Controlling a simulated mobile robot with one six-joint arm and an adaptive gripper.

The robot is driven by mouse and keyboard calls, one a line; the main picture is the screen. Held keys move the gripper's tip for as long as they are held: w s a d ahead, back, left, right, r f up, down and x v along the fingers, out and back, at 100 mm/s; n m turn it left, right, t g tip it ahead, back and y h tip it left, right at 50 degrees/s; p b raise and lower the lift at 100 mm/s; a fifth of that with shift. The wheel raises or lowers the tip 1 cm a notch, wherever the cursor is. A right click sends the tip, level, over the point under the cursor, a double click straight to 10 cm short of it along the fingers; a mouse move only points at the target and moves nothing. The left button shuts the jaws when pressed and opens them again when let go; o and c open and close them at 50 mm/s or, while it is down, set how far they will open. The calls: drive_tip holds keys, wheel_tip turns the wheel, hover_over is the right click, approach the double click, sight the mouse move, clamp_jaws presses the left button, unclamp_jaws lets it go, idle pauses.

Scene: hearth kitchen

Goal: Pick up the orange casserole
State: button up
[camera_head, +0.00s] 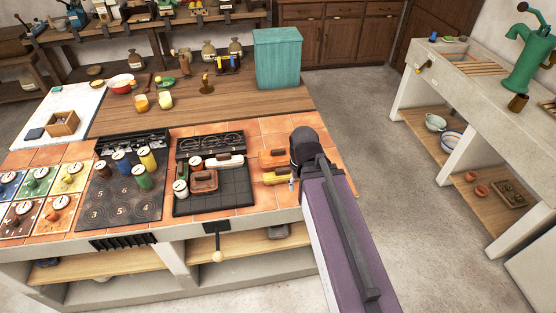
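A small orange casserole (270,160) with a darker top sits on the orange tiles at the right end of the counter. A yellow one (274,178) is just in front of it, partly covered at its right by my arm. The dark end of my arm (309,146) is just right of both. My gripper's fingers do not show clearly, so I cannot tell whether they are open or touch anything. A brown-red casserole (204,181) and a whitish one (225,161) stand on the dark stove plate (232,192) to the left.
Small jars (181,189) stand by the casseroles. Several coloured canisters (148,160) stand on the numbered dark plate (105,205). A teal box (277,58) stands on the wooden counter behind. Open floor (350,110) lies to the right, before a stone sink bench (450,75).

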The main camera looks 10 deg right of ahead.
drive_tip(key=shift+a, duration=0.2)
drive_tip(key=o, duration=0.5)
drive_tip(key=shift+w+a, duration=0.1)
drive_tip(key=shift+c, duration=0.2)
drive_tip(key=shift+o, duration=0.7)
drive_tip(key=shift+w, duration=0.35)
drive_tip(key=t, duration=0.2)
hover_over(278, 150)
drive_tip(key=s, duration=0.2)
drive_tip(key=shift+w+d, duration=0.15)
drive_tip(key=shift+d, duration=0.05)
drive_tip(key=shift+f, duration=0.1)
drive_tip(key=f+b, duration=0.2)
drive_tip(key=b, duration=0.1)
drive_tip(key=f+b, duration=0.2)
drive_tip(key=f, duration=0.1)
drive_tip(key=w+f+b, duration=0.1)
drive_tip(key=f+b, duration=0.2)
drive_tip(key=shift+w+f+b, duration=0.1)
drive_tip(key=shift+f+b, duration=0.1)
drive_tip(key=shift+b, duration=0.15)
drive_tip(key=shift+w+a+f+b, duration=0.1)
drive_tip(key=shift+w+f+b, duration=0.1)
drive_tip(key=shift+f+b, duration=1.1)
drive_tip(key=shift+w+f+b, duration=0.2)
drive_tip(key=shift+f+b, duration=1.1)
